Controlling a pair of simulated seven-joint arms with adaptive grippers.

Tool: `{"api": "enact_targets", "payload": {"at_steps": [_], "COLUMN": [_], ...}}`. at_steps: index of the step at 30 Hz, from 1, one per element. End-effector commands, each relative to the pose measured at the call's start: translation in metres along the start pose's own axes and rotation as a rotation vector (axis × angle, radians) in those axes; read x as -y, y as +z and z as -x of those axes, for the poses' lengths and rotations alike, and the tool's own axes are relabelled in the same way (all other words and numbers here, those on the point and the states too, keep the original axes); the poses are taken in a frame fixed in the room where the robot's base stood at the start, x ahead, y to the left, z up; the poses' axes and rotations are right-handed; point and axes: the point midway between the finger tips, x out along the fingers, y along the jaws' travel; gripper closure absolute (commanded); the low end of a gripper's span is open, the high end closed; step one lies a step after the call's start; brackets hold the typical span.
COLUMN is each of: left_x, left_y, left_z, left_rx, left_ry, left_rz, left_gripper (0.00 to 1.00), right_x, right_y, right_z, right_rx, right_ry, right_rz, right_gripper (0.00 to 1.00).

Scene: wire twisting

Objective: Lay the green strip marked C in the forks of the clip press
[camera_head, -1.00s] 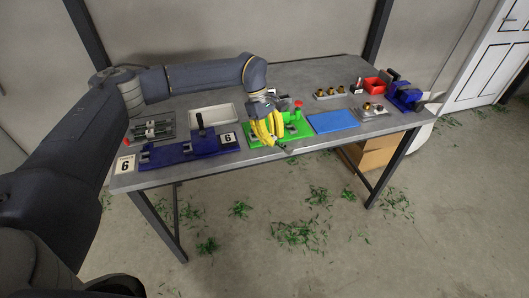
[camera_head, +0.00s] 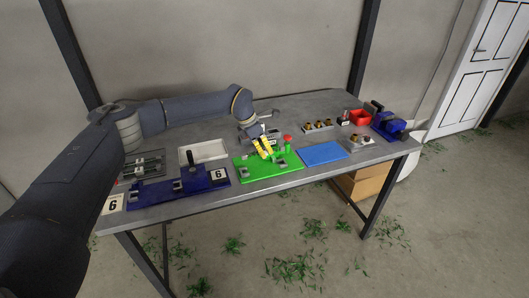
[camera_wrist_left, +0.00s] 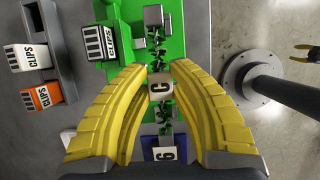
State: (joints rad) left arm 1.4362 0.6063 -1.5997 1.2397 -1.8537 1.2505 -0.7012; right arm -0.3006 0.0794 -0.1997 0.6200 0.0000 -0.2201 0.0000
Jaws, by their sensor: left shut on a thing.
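My left gripper (camera_head: 262,150) has its yellow fingers closed on the C tag of the green strip, over the green clip press (camera_head: 290,172). In the left wrist view the fingers (camera_wrist_left: 160,88) hold the white C tag (camera_wrist_left: 160,88) between them. The leafy, twisted green strip (camera_wrist_left: 156,47) runs up and down there, over the press base (camera_wrist_left: 127,12). Its upper part reaches near a grey fork block (camera_wrist_left: 153,15). Its lower part passes near another grey block; whether it rests in the forks I cannot tell. Yellow tips (camera_wrist_left: 303,53), apparently my right gripper, show small at the right edge.
A blue fixture (camera_head: 150,192) with a 6 tag stands left of the press, a blue mat (camera_head: 322,153) right of it. CLIPS boxes (camera_wrist_left: 27,57) sit on a grey rack and on the press. A white tray (camera_head: 208,151) lies behind; a red bin (camera_head: 360,117) is farther right.

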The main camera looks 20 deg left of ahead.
Motion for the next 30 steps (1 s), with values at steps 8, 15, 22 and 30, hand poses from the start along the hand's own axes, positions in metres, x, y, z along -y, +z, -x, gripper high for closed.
{"api": "enact_targets", "payload": {"at_steps": [8, 15, 22, 30], "left_x": [0.000, 0.000, 0.000, 0.001], "left_y": [0.000, 0.000, -0.003, -0.010], "left_z": [0.000, -0.001, -0.009, -0.026], "left_rx": [0.000, 0.003, 0.002, 0.002], "left_ry": [0.001, -0.001, -0.001, -0.002], "left_rz": [0.001, 0.000, 0.000, 0.000], "left_gripper": [1.00, 1.00, 1.00, 1.00], "right_x": [0.000, 0.000, 0.000, 0.000], "right_y": [0.000, 0.000, 0.000, 0.000], "right_z": [0.000, 0.000, 0.000, 0.000], "right_rx": [0.000, 0.000, 0.000, 0.000], "right_ry": [0.000, 0.000, 0.000, 0.000], "right_rz": [0.000, 0.000, 0.000, 0.000], "right_gripper": [0.56, 0.56, 0.56, 0.56]}}
